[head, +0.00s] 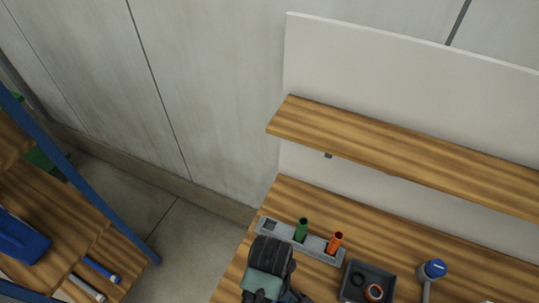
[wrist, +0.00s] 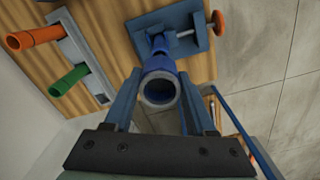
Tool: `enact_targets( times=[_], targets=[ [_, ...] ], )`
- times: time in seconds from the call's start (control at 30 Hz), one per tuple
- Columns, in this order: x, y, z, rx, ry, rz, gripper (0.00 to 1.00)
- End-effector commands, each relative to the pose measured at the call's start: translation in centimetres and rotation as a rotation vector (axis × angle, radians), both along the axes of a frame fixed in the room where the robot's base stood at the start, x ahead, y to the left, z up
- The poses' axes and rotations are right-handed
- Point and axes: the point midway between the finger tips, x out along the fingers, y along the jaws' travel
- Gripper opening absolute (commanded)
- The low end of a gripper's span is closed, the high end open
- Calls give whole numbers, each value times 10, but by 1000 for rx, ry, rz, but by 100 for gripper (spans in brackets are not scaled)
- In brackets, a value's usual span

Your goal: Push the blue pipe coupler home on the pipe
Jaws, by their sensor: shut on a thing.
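The blue pipe coupler (wrist: 158,70) is a short tube between the two fingers of my gripper (wrist: 160,86), its open grey-rimmed end facing the wrist camera. My gripper is shut on it. Beyond it in the wrist view, a narrower blue piece (wrist: 159,43) lines up with it at a blue clamp (wrist: 190,38) with an orange knob. I cannot tell how far the coupler sits over that piece. In the head view my gripper (head: 266,285) is at the bench's left front; it hides the coupler and the clamp there.
A grey rack (head: 319,247) holding a green tube (head: 301,230) and an orange tube (head: 335,243) stands just behind my gripper. A dark tray (head: 354,278) with rings and a blue-topped item (head: 433,269) are to the right. A wooden shelf (head: 390,150) overhangs the bench.

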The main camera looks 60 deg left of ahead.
Motion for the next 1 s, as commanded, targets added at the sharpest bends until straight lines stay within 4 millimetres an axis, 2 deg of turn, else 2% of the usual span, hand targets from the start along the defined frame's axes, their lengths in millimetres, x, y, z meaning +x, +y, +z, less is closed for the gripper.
enact_targets(
  times=[0.5, 1.0],
  targets=[
    [0, 0, -34, 0, 0, 0, 2],
    [0, 0, -37, 0, 0, 0, 2]
  ],
)
